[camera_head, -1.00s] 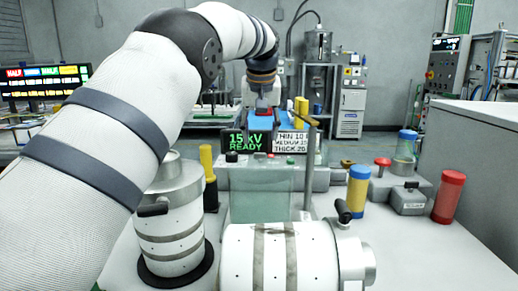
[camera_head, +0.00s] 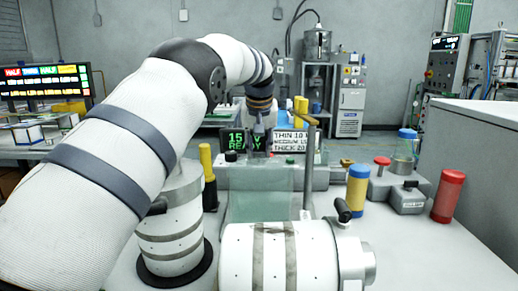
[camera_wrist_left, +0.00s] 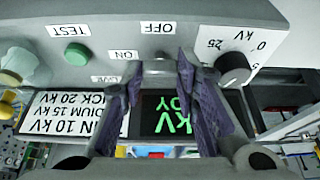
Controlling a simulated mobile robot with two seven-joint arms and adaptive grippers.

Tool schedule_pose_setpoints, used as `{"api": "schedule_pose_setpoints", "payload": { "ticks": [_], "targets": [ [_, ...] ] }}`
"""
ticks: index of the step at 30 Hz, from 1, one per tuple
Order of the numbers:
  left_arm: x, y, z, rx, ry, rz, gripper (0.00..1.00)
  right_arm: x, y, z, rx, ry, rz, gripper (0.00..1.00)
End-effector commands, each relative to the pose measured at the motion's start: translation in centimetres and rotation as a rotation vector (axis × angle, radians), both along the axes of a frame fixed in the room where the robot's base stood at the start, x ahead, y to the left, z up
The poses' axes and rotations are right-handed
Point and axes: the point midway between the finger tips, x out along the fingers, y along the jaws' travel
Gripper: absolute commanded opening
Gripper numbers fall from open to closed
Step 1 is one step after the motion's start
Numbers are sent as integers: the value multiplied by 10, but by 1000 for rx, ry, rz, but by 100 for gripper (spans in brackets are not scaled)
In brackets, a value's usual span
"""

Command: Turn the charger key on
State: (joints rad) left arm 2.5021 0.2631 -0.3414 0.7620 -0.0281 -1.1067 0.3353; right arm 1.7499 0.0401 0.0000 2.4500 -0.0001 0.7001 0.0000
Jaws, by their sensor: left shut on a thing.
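The charger panel (camera_wrist_left: 225,15) shows upside down in the left wrist view, with OFF, ON and LIVE labels. The grey charger key (camera_wrist_left: 160,66) sits at the OFF and ON labels, between the fingertips of my left gripper (camera_wrist_left: 159,70). The purple-padded fingers are shut on it; which label the key points to is hard to tell. In the head view my left gripper (camera_head: 259,140) hangs in front of the green display (camera_head: 236,140), hiding part of its "15 kV READY" text. My right gripper is not in view.
A black kV knob (camera_wrist_left: 232,68) and a green TEST button (camera_wrist_left: 77,53) flank the key.

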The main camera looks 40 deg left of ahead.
Motion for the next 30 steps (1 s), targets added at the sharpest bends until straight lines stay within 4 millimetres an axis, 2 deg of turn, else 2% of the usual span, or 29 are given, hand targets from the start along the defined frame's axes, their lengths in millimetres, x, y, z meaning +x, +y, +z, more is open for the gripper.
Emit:
{"api": "schedule_pose_setpoints", "payload": {
  "ticks": [2,8,9,11,19,22,30],
  "targets": [
    [-2,0,4,-3,-6,-37,0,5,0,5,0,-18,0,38],
    [0,0,0,-1,-1,-42,0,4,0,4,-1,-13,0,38],
    [0,0,0,-1,-1,-42,35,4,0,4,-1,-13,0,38],
    [0,0,0,-1,-1,-42,48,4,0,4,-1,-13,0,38],
    [-1,0,1,-1,-1,-41,48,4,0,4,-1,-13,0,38],
    [-2,-2,8,-1,-2,-41,48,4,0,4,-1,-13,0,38],
    [-23,-19,73,-1,-4,-41,48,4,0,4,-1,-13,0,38]
  ]
}}
